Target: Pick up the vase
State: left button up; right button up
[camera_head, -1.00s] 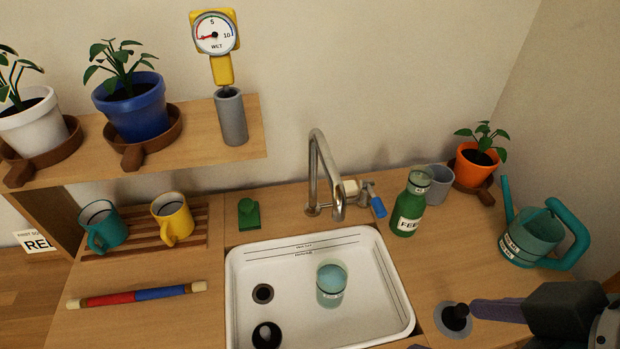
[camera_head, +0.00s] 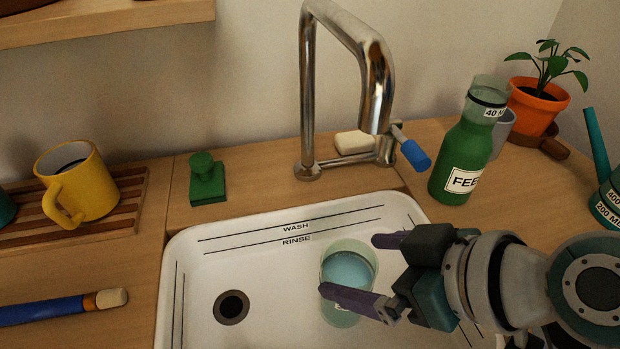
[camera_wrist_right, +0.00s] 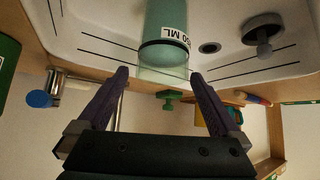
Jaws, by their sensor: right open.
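The vase (camera_head: 347,269) is a translucent green cylinder with bluish content, standing upright in the white sink basin (camera_head: 215,262). In the right wrist view the vase (camera_wrist_right: 172,22) shows a dark band, a white ML label and a clear rim. My right gripper (camera_head: 351,265) is open, with its purple fingers reaching in from the right. In the head view one finger crosses in front of the vase and the other is at its far right. In the wrist view the fingertips (camera_wrist_right: 159,75) are on either side of the clear rim, with gaps. My left gripper is not in view.
A tall chrome faucet (camera_head: 308,100) with a blue-tipped lever (camera_head: 415,155) stands behind the basin. A green FEED bottle (camera_head: 458,150) stands right of it, near an orange plant pot (camera_head: 538,105). A green stamp-like object (camera_head: 207,182) and yellow mug (camera_head: 85,185) are left. A drain (camera_head: 231,307) opens in the basin.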

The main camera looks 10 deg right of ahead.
aim_at(328, 263)
pick_arm(q)
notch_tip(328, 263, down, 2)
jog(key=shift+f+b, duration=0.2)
jog(key=shift+b, duration=0.85)
pick_arm(e)
jog(key=x, duration=0.5)
jog(key=shift+a+f, duration=0.2)
jog(key=shift+f, duration=0.2)
jog(key=shift+w+a+f, duration=0.15)
jog(key=shift+w+f, duration=0.1)
jog(key=shift+w, duration=0.05)
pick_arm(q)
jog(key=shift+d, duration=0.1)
pick_arm(e)
jog(key=shift+r, duration=0.1)
grip_shut()
